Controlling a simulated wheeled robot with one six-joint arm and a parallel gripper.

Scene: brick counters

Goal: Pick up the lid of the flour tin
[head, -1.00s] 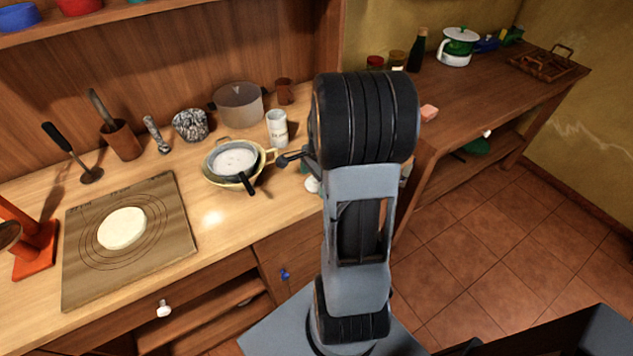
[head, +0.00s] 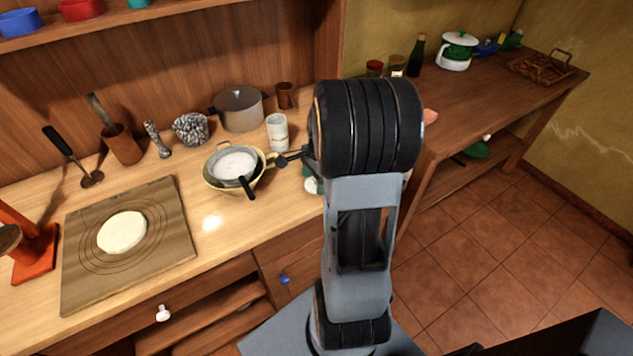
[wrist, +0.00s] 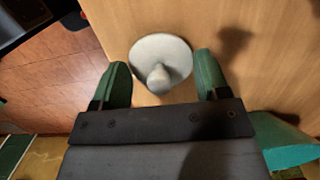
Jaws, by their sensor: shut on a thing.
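A pale round lid with a knob (wrist: 172,46) shows in the wrist view, over the wooden counter. My gripper (wrist: 160,62) has its two green fingers on either side of the lid and is shut on it. I cannot tell whether the lid touches the counter. In the head view my arm hides the gripper, and a small white round thing (head: 311,186) shows at the arm's left edge, probably the lid. A white cylinder with dark marks (head: 277,132) stands upright on the counter; I cannot read whether it is the flour tin.
A strainer on a yellow bowl (head: 214,188), a grey pot (head: 238,110) and a brown cup (head: 285,95) stand near the white cylinder. A board with dough (head: 170,255) lies at the left. A teal thing (wrist: 290,145) is close to my gripper's right side.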

